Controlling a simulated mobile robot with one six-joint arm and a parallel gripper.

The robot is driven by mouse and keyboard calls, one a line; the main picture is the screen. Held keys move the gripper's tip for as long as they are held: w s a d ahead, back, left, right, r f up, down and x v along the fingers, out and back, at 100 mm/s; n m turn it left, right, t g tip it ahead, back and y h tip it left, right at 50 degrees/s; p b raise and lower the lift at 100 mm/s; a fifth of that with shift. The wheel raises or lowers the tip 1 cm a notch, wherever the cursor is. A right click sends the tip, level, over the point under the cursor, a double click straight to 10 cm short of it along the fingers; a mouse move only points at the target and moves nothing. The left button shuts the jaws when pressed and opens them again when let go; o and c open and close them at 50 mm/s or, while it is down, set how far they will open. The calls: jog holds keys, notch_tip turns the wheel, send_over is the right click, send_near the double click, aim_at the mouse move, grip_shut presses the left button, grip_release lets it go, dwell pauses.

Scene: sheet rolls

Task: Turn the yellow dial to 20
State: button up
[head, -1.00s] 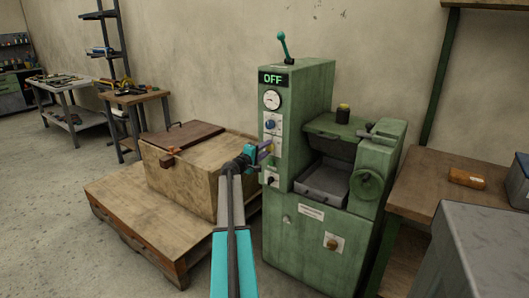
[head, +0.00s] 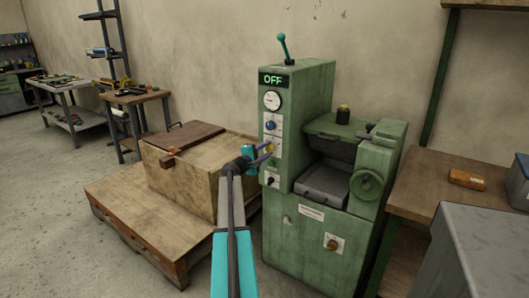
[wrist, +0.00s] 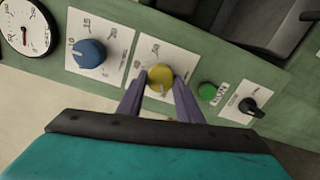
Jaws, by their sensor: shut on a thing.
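The yellow dial (wrist: 159,76) sits on a white scale plate (wrist: 147,50) on the green machine's panel. My gripper (wrist: 161,80) has its two purple fingers on either side of the dial and is shut on it. In the head view my gripper (head: 267,155) reaches the machine's front from the left, and the yellow dial (head: 270,147) shows only as a small spot by the fingers. The plate's numbers are slanted and partly hidden by the fingers, so I cannot tell the dial's reading.
A blue dial (wrist: 90,53) and a round gauge (wrist: 25,28) lie to the left in the wrist view. A green button (wrist: 207,91) and a black switch (wrist: 249,105) lie to the right. The machine's display (head: 272,79) reads OFF. A wooden crate (head: 190,185) stands left.

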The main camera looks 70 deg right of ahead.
jog(key=o, duration=1)
jog(key=shift+d+r, duration=0.15)
jog(key=shift+o, duration=0.2)
jog(key=shift+a, duration=0.2)
jog(key=shift+v, duration=0.85)
jog(key=v, duration=1.2)
jog(key=shift+b, duration=0.4)
